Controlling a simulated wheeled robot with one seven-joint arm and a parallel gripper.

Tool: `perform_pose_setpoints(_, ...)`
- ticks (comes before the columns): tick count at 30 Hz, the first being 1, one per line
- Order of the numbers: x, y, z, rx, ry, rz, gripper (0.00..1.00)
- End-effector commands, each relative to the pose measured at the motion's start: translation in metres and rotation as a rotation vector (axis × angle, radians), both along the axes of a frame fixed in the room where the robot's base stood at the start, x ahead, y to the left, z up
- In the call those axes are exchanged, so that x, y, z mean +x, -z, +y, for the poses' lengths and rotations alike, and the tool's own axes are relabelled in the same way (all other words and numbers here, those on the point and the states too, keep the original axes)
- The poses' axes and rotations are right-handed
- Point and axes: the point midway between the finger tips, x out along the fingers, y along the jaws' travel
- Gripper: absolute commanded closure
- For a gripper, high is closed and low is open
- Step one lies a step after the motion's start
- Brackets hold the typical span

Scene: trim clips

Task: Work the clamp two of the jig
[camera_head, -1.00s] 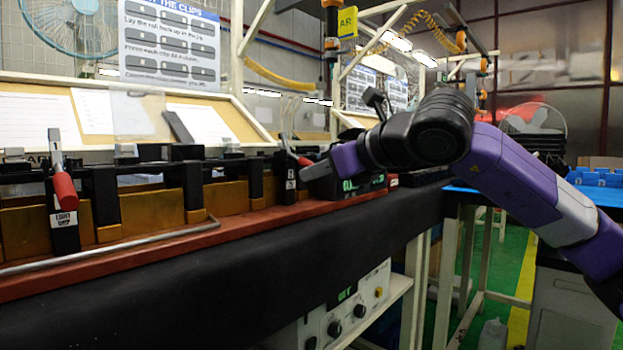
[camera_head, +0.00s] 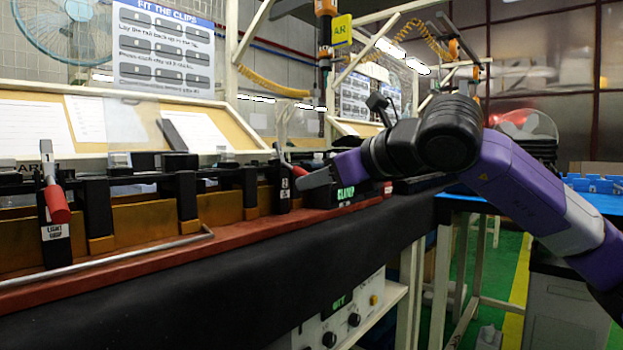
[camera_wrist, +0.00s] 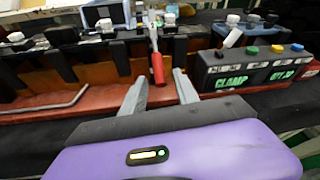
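Clamp two (camera_head: 283,186) is a black post on the jig's red rail (camera_head: 240,230), with a label at its front and a metal lever ending in a red handle (camera_wrist: 158,69). In the wrist view the handle hangs down between and just beyond my fingertips. My gripper (camera_wrist: 161,76) is open, one grey finger on each side of the handle. I cannot tell whether either finger touches it. In the head view my gripper (camera_head: 304,182) comes from the right to clamp two, and hides part of it.
Clamp one (camera_head: 55,225), with its own red handle, stands to the left. A bent metal rod (camera_head: 110,258) lies along the rail's front. The black control box (camera_wrist: 246,72) with CLAMP lettering and coloured buttons is close to the right finger.

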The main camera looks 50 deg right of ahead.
Motion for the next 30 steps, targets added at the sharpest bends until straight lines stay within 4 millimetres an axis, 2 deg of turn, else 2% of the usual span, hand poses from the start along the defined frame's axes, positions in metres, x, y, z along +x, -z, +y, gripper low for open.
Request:
perform_pose_setpoints(6,-0.035,-0.013,0.004,-0.001,0.002,0.000,0.64)
perform_pose_setpoints(12,-0.052,-0.017,0.006,0.000,0.001,0.001,0.64)
perform_pose_setpoints(30,-0.053,-0.017,0.007,0.000,0.000,0.001,0.64)
